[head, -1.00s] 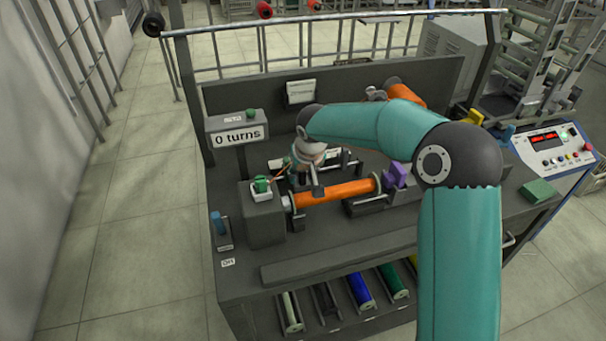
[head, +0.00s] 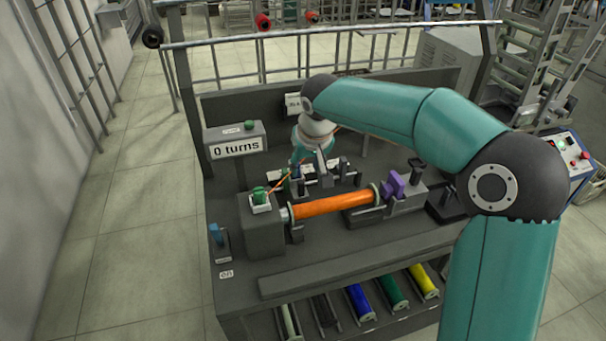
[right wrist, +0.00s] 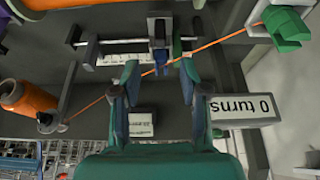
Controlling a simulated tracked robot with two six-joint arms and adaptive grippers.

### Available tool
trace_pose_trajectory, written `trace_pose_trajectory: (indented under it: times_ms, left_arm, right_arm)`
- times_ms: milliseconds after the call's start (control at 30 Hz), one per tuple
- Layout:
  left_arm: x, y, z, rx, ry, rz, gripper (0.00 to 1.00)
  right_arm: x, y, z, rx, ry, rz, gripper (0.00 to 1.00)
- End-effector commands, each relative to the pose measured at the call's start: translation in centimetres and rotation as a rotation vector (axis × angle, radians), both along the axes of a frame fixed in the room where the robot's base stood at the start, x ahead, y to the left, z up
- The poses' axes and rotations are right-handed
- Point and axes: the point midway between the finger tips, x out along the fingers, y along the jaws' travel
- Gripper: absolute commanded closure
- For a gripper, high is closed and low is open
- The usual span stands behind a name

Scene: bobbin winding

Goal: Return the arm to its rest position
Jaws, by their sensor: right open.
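My right arm arches in from the lower right in the head view. Its right gripper (head: 304,164) points down over the back part of the winding bench (head: 345,275), behind the orange bobbin (head: 332,203). In the right wrist view the two fingers of the right gripper (right wrist: 160,70) are apart. An orange thread (right wrist: 215,42) runs across the picture past the fingertips, from an orange spool (right wrist: 28,98) to a green clamp (right wrist: 287,27). I cannot tell whether it touches a finger. The green clamp also shows in the head view (head: 260,194). My left gripper is not in view.
A counter (head: 237,148) reading "0 turns" stands left of the gripper. A purple block (head: 393,185) is at the bobbin's right end. A blue lever (head: 219,237) is at the bench's left edge. Several coloured spools lie on the lower shelf (head: 305,312). A rail (head: 340,36) crosses behind.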

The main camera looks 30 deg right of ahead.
Motion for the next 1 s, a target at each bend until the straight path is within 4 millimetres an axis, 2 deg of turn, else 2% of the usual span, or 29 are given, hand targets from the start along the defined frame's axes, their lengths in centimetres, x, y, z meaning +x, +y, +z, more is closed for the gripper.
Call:
trace_pose_trajectory:
  times_ms: [167, 667, 767, 1000]
  left_arm:
    - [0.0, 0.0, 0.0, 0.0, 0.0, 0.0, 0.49]
    - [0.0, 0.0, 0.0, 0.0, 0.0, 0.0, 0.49]
    - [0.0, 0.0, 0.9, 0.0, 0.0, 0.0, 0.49]
    - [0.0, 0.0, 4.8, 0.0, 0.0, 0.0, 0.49]
  right_arm:
    - [-0.4, 0.1, 1.0, 0.0, 0.0, 0.0, 0.56]
    - [-0.4, 0.1, 1.2, 0.0, 0.0, 0.0, 0.56]
    - [-0.4, 0.1, 2.0, 0.0, 0.0, 0.0, 0.56]
    - [-0.4, 0.1, 5.9, 0.0, 0.0, 0.0, 0.56]
